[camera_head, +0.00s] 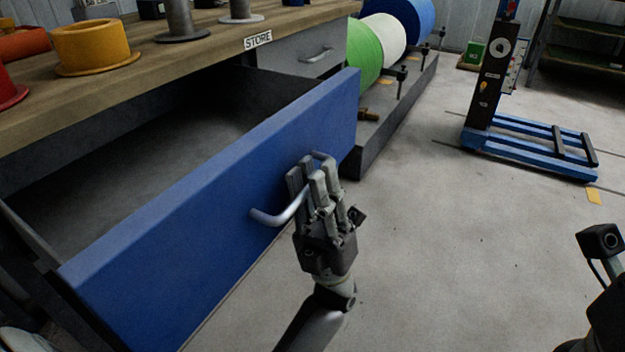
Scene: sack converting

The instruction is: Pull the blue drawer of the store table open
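The blue drawer (215,205) of the store table (215,42) stands well open, with its blue front pulled out from under the wooden top. Its inside (130,165) is grey and looks empty. A metal bar handle (268,217) is on the blue front. My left gripper (312,185) is at the handle, its fingers closed around the bar and hiding its middle. Of my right arm, only a dark wrist part (603,243) shows at the right edge; its fingertips are out of view.
A grey drawer (305,50) beside the STORE label is shut. Yellow (95,45) and red spools stand on the tabletop. Green, white and blue rolls (365,50) lie in a rack behind. A blue lifter (530,145) stands at the back right. The floor (450,240) between is clear.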

